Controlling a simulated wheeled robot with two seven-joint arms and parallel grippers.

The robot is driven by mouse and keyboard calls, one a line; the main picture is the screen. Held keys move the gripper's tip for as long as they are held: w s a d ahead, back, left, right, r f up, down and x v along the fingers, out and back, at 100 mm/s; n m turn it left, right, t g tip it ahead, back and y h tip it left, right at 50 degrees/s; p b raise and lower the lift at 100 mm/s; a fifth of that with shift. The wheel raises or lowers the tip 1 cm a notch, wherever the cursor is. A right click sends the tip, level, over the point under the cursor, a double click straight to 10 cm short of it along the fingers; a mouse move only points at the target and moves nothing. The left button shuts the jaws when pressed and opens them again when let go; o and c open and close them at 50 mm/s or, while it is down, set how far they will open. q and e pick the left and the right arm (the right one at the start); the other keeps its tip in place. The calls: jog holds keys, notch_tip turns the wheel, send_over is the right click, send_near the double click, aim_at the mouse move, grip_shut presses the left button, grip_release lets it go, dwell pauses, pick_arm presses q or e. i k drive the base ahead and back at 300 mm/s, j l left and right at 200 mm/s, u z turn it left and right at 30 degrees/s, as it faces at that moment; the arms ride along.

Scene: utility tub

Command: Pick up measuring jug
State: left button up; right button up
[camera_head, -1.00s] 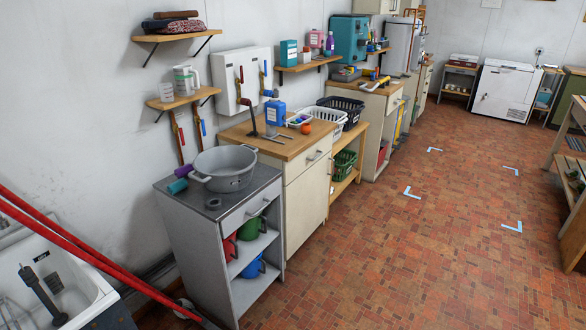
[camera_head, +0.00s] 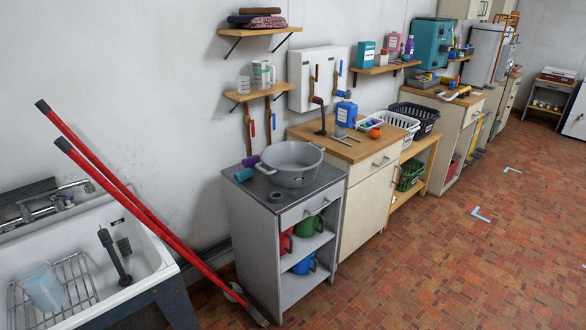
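A pale translucent jug-like container (camera_head: 43,288) stands tilted on a wire rack in the white sink (camera_head: 150,262) at the lower left. A white jug with a handle and a green mark (camera_head: 263,73) stands on the lower wooden wall shelf, beside a small clear cup (camera_head: 243,84). I cannot tell for certain which of these is the measuring jug. Neither of my grippers is in view.
A long tool with two red handles (camera_head: 150,215) leans across the sink's right side, its foot on the floor. A grey cabinet (camera_head: 255,245) holds a large grey pot (camera_head: 290,163). Open tiled floor (camera_head: 430,270) lies to the right.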

aim_at(47, 292)
jog(key=u, duration=1.65)
